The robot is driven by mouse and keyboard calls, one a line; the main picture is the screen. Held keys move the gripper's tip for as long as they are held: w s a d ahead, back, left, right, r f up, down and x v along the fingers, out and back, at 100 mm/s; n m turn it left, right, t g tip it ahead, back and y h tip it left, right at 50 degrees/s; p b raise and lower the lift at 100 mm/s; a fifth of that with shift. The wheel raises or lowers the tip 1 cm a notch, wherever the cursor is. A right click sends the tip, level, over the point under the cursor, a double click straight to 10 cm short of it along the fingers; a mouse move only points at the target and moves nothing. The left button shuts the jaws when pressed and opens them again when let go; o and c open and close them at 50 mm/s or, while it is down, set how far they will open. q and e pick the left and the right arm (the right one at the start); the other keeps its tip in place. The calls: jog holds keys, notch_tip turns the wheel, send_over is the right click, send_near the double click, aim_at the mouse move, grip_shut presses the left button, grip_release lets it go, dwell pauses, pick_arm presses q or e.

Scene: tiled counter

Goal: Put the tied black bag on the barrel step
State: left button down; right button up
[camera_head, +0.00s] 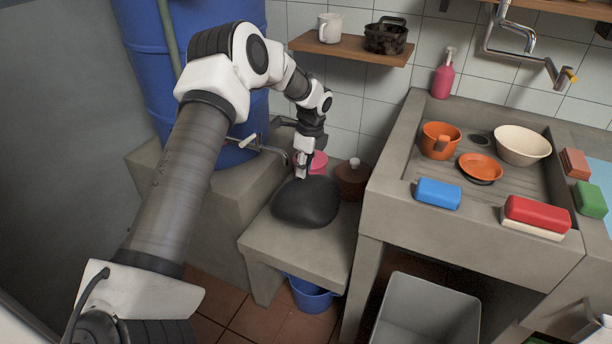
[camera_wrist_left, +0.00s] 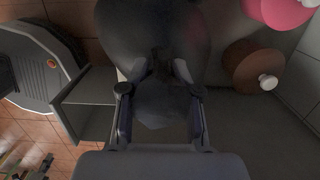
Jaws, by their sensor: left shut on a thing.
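The black bag (camera_head: 306,204) is a dark, rounded bundle over the low concrete slab (camera_head: 338,258) beside the blue barrel (camera_head: 150,75). It appears to rest on the slab, though its underside is hidden. The barrel stands on a higher concrete block (camera_head: 225,205) to the left. My left gripper (camera_head: 302,175) points down at the bag's top and is shut on its tied neck. In the left wrist view, the bag (camera_wrist_left: 150,35) fills the upper middle, with its neck between the fingers (camera_wrist_left: 160,78). My right gripper is not in view.
A brown lidded pot (camera_head: 352,182) and a pink vessel (camera_head: 318,162) stand behind the bag. The barrel's tap (camera_head: 262,147) juts out near my left wrist. A blue bucket (camera_head: 310,295) sits under the slab. The concrete sink (camera_head: 385,200) rises at right.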

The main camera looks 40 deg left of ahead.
pick_arm(q)
jog(key=shift+w, duration=0.35)
jog(key=shift+f, duration=0.25)
notch_tip(320, 180, down, 3)
jog(key=shift+r, duration=0.1)
jog(key=c, duration=0.8)
grip_release()
